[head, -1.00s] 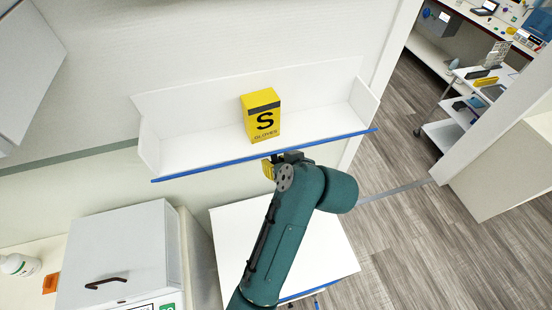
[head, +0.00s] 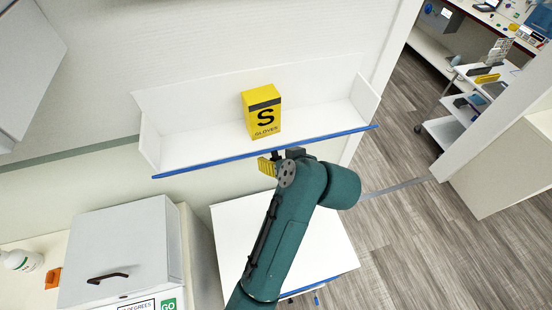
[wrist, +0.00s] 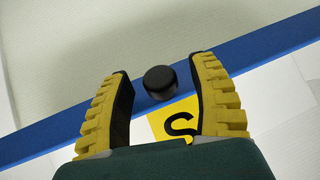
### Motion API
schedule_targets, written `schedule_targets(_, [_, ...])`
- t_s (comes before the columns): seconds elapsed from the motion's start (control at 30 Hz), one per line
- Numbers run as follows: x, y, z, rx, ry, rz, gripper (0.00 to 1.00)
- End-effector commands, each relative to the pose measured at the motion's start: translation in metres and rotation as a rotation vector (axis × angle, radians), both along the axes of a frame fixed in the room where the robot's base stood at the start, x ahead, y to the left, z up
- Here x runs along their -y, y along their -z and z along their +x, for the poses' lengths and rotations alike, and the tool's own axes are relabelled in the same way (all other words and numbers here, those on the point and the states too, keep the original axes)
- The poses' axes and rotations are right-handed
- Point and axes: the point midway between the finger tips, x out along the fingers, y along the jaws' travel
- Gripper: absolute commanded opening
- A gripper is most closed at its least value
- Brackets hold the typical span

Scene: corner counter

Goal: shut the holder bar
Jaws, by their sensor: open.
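The white wall holder (head: 200,143) has a blue bar (head: 222,162) along its front lower edge. A yellow box marked S GLOVES (head: 262,112) stands in the holder. My gripper (head: 265,166) is at the bar's underside, a little right of its middle. In the wrist view, the blue bar (wrist: 255,51) runs diagonally across the picture. A round black knob (wrist: 160,83) on it lies between the two yellow fingers of my open gripper (wrist: 163,74). Part of the yellow box (wrist: 172,122) shows between the fingers.
A white cabinet top (head: 290,235) lies below the holder, behind my arm. A white box with a dark handle (head: 125,245) and a white bottle (head: 20,260) stand at lower left. A door frame (head: 385,70) rises right of the holder. Floor shows beyond it.

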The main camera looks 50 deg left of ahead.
Motion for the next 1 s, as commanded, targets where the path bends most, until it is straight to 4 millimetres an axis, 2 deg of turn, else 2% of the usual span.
schedule_targets(0.3, [0.057,-0.048,-0.010,0.004,0.004,0.002,0.60])
schedule_targets(0.47, [0.079,-0.066,-0.015,0.001,0.003,0.000,0.60])
schedule_targets(0.63, [0.086,-0.072,-0.017,0.000,0.001,-0.001,0.60])
schedule_targets(1.0, [0.086,-0.072,-0.017,0.000,0.000,-0.001,0.60])
